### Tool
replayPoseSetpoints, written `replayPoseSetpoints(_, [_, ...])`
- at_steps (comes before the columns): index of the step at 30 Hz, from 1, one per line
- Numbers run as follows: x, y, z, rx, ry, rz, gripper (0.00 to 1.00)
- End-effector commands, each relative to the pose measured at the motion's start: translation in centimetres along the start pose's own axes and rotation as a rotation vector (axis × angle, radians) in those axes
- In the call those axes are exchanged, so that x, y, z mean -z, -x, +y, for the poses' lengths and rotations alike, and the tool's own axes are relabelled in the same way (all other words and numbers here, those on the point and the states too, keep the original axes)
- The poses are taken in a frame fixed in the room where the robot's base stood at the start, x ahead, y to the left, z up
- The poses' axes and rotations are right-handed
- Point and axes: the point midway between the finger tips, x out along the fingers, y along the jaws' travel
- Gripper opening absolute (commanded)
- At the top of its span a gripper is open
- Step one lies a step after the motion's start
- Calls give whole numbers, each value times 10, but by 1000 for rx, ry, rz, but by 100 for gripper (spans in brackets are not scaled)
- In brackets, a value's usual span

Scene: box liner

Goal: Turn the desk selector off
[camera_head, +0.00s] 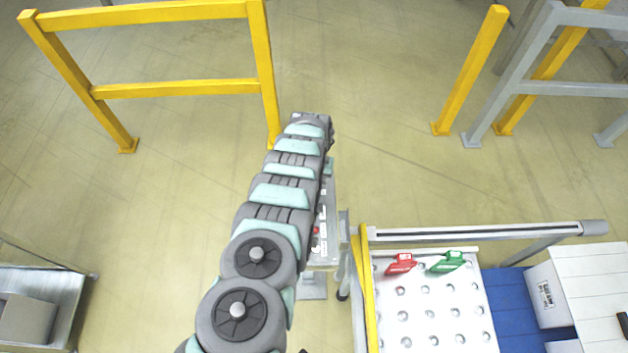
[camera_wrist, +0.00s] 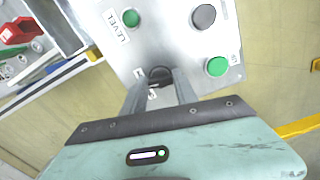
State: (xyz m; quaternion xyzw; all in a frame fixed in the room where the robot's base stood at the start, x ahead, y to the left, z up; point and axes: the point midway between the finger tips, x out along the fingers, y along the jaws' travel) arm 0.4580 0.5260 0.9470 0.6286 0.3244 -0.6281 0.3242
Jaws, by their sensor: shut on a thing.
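The desk selector (camera_wrist: 159,74) is a small dark knob on the grey control panel (camera_wrist: 175,45), seen in the wrist view. My gripper (camera_wrist: 160,92) is at the panel with its two grey fingers shut on the selector, one on each side. The fingers hide part of the knob and its small white labels, so I cannot tell which position it points to. In the head view my arm covers much of the control desk (camera_head: 329,208), and the fingertips are hidden.
Near the selector are a green button (camera_wrist: 131,18) by the LEVEL label, a grey button (camera_wrist: 204,17) and another green button (camera_wrist: 216,67). Right of the desk, a white perforated table (camera_head: 425,310) holds a red item (camera_head: 400,265) and a green item (camera_head: 446,263). Yellow guard rails (camera_head: 175,87) stand behind.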

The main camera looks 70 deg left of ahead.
Motion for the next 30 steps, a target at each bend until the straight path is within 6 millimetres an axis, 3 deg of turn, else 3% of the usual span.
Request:
replayPoseSetpoints(18, [1,-4,4,-1,545,-1,0])
replayPoseSetpoints(30, [2,-1,4,-1,724,1,0])
